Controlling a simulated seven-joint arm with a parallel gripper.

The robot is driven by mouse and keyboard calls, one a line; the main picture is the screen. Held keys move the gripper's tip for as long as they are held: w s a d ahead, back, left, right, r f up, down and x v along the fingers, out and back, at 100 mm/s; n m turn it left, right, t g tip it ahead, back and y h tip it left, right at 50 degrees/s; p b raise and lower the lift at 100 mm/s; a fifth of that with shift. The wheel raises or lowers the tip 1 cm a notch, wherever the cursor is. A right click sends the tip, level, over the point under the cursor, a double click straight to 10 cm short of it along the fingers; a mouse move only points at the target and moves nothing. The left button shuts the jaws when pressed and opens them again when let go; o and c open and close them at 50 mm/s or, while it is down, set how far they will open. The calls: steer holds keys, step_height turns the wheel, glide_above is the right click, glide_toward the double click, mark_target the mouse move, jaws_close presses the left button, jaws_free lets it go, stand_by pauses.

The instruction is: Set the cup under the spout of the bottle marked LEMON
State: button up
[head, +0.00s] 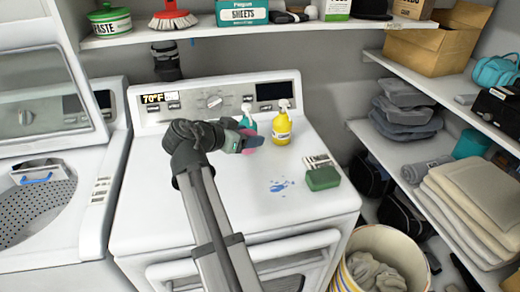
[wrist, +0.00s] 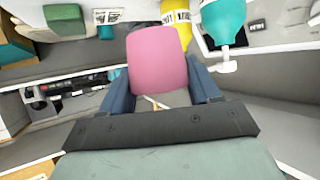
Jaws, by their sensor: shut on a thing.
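A pink cup (wrist: 158,58) is between the two blue fingers of my gripper (wrist: 160,85) in the wrist view, and the fingers are shut on it. In the head view only a small part of the cup (head: 250,150) shows beside my gripper (head: 256,143), above the white machine top. A yellow pump bottle (head: 281,127) and a teal pump bottle (head: 249,120) stand at the back of that top. Both also show in the wrist view, the yellow one (wrist: 180,12) behind the cup and the teal one (wrist: 222,22) beside it. I cannot read the marking LEMON on either.
Shelves (head: 455,205) with towels stand at the right. A basket (head: 365,240) stands below.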

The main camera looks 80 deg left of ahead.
steer(key=w+d+f+m+t+h, duration=0.1)
steer(key=w+d+m+h, duration=0.1)
steer(key=w+d, duration=0.35)
steer(key=w+d+m+t+h, duration=0.1)
steer(key=w+d+m+h, duration=0.15)
steer(key=w, duration=0.55)
steer(key=shift+n, duration=0.25)
steer(key=a+f, duration=0.1)
steer(key=a, duration=0.2)
steer(key=a+f, duration=0.2)
steer(key=a, duration=0.1)
steer(key=a+f, duration=0.2)
steer(key=a, duration=0.1)
steer(key=shift+w, duration=0.2)
steer(key=shift+a+f, duration=0.85)
steer(key=shift+a, duration=0.3)
steer(key=shift+a+f, duration=0.8)
steer(key=shift+a, duration=0.35)
steer(key=shift+y, duration=0.25)
steer(key=shift+f, duration=0.2)
steer(key=o, duration=0.8)
steer(key=shift+o, duration=0.2)
